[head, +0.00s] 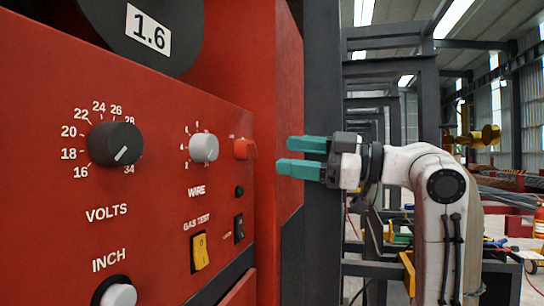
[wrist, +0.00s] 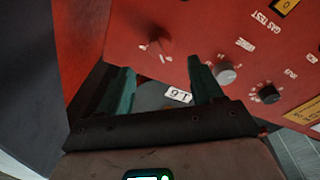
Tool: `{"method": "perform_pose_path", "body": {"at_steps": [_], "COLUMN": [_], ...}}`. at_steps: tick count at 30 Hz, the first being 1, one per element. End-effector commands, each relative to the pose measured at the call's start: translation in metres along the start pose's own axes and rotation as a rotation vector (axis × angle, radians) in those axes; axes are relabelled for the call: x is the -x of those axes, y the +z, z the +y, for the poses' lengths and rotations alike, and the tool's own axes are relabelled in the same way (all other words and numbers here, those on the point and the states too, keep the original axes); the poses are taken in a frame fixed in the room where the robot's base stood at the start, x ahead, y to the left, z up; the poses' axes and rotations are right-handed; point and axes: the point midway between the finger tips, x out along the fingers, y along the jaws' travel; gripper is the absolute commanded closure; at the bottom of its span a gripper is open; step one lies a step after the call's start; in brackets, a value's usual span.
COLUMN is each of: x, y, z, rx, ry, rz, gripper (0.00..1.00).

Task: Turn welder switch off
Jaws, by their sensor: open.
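The red welder panel (head: 150,190) fills the left of the head view. A small red switch knob (head: 244,148) sticks out near its right edge; its tiny label is unreadable. The wrist view shows this red knob (wrist: 156,42) ahead of the fingers, roughly between their lines. My gripper (head: 284,157) has teal fingers and is open and empty. It points left toward the panel, right of the red knob and apart from it. In the wrist view my gripper (wrist: 163,80) also shows nothing between its fingers.
The panel also bears a black volts knob (head: 115,143), a grey wire knob (head: 204,148), a yellow gas test rocker (head: 199,251) and a black rocker (head: 239,229). A dark upright post (head: 322,225) stands behind my gripper.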

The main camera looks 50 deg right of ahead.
Motion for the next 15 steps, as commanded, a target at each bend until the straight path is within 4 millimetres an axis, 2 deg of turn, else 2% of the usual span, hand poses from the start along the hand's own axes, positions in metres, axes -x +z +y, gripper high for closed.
{"method": "perform_pose_path", "body": {"at_steps": [3,6,15], "x": [0.018,0.027,0.032], "y": [0.001,0.001,0.000], "z": [0.000,0.000,-0.001], "rx": [0.000,0.000,0.000], "ry": [0.002,0.001,-0.001], "rz": [0.000,-0.001,0.000], "gripper": [0.34,0.34,0.34]}}
